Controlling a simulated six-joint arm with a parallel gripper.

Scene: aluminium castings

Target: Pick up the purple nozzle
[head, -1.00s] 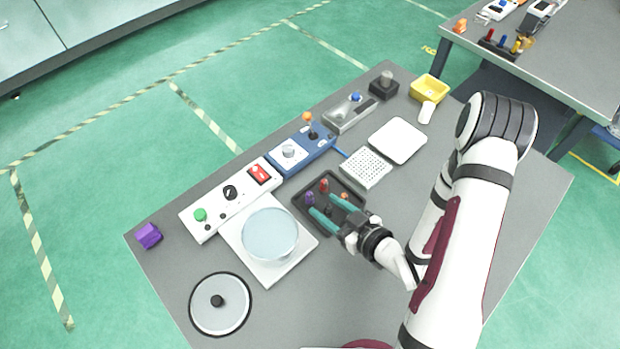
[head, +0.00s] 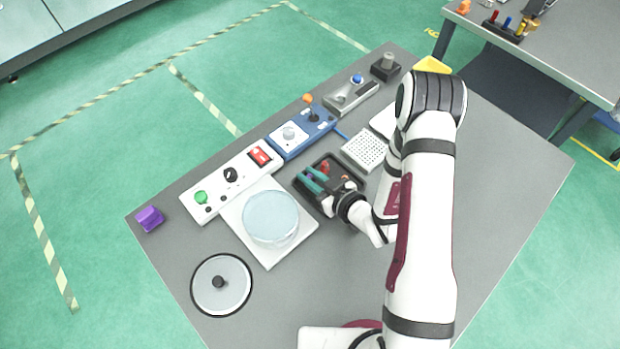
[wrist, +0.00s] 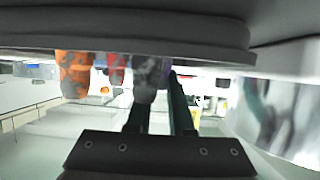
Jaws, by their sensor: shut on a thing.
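My gripper (head: 303,172) reaches into the dark tray (head: 361,187) from the right, its two teal fingers close together. It is shut on the purple nozzle, which the fingers mostly hide in the head view. A thin purple edge of the nozzle (wrist: 167,63) shows beside the fingers in the wrist view. A red nozzle (head: 324,166) stands in the tray close to the fingers. In the wrist view an orange nozzle (wrist: 75,74), the red one and a grey one (wrist: 148,76) hang in a row near the top. I cannot tell whether the purple nozzle is clear of the tray.
A white scale with a round glass dish (head: 271,217) stands left of the tray. A white control box (head: 232,182) and a blue box (head: 301,134) lie behind. A white perforated block (head: 364,151) is right of the tray.

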